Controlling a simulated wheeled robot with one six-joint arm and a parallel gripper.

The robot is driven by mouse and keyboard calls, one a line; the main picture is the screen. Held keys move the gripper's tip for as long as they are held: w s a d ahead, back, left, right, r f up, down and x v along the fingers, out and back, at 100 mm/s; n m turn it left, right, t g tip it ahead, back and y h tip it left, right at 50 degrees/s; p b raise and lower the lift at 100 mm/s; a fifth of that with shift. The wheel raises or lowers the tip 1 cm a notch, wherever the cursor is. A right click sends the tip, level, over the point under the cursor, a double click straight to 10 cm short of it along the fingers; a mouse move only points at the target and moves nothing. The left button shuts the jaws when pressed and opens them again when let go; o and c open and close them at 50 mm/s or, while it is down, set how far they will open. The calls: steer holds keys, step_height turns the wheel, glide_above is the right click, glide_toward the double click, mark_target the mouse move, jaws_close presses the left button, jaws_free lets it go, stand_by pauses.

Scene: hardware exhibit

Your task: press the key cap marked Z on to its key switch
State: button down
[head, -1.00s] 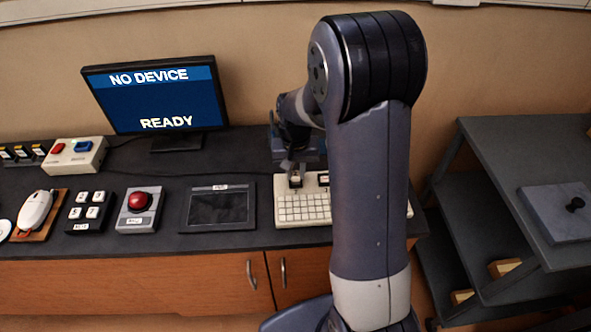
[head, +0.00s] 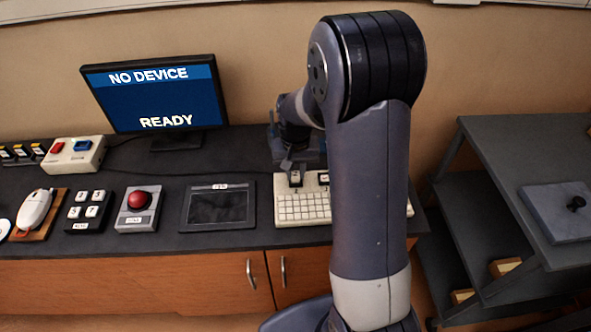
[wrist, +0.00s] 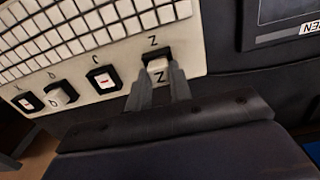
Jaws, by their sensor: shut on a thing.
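The white key cap marked Z (wrist: 158,66) is between the fingertips of my gripper (wrist: 160,84) in the wrist view. My gripper is shut on it. The cap is over or at the black key switch (wrist: 152,52) beside the printed Z on the cream keyboard (wrist: 125,82). The cap and fingers hide part of the switch, and I cannot tell whether the cap touches it. In the head view my gripper (head: 295,172) is low at the back left of the keyboard (head: 302,210), and my arm hides the keyboard's right part.
A dark tablet (head: 218,208) lies left of the keyboard. The monitor (head: 150,95) reads NO DEVICE, READY.

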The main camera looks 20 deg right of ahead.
steer(key=shift+f, duration=0.2)
steer(key=c, duration=1.2)
jaws_free()
steer(key=shift+o, duration=0.4)
steer(key=o, duration=0.4)
steer(key=shift+r, duration=0.1)
steer(key=shift+r+p, duration=2.6)
steer(key=shift+r, duration=0.9)
